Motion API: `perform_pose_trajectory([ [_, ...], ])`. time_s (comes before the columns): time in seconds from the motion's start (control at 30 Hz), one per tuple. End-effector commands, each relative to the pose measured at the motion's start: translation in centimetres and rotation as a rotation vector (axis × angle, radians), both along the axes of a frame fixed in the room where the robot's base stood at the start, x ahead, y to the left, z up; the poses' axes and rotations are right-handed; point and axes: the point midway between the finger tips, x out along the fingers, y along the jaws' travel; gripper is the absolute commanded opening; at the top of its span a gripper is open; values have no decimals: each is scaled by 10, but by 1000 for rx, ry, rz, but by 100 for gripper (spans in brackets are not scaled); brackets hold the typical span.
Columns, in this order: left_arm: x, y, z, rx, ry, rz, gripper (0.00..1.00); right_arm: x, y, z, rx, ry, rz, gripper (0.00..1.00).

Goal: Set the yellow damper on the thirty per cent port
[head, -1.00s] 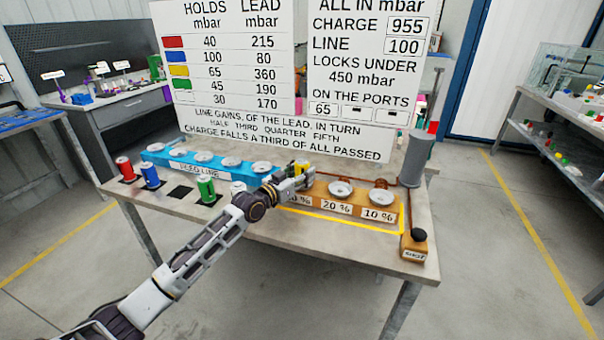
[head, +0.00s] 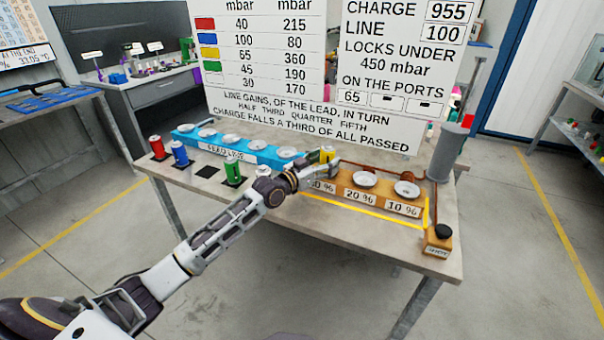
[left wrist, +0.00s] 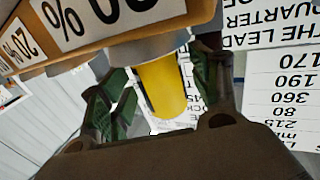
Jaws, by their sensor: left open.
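The yellow damper (head: 327,154) stands on the left end of the orange port block (head: 388,203), at the plate partly reading 0 %, beside the 20 % port. It also shows in the left wrist view (left wrist: 162,88), upside down, with its end at a grey port seat. My left gripper (head: 322,170) is at the damper. In the left wrist view its green-padded fingers (left wrist: 160,95) are apart, one on each side of the damper, with gaps visible. The gripper hides part of the port and its label in the head view. My right gripper is not in view.
The 20 % dish (head: 364,179) and 10 % dish (head: 407,188) are empty. Red (head: 157,147), blue (head: 179,153) and green (head: 232,172) dampers stand left. A blue feed line block (head: 262,153) lies behind. The board (head: 385,90) reads 65 on its first port.

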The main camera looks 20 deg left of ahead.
Motion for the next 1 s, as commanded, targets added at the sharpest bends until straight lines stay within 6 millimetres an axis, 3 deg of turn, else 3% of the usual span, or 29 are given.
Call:
perform_pose_trajectory([
  [0.3,-24,11,0,1,0,0,62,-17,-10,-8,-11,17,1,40],
  [1.0,-72,32,0,2,1,-1,62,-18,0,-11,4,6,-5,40],
])
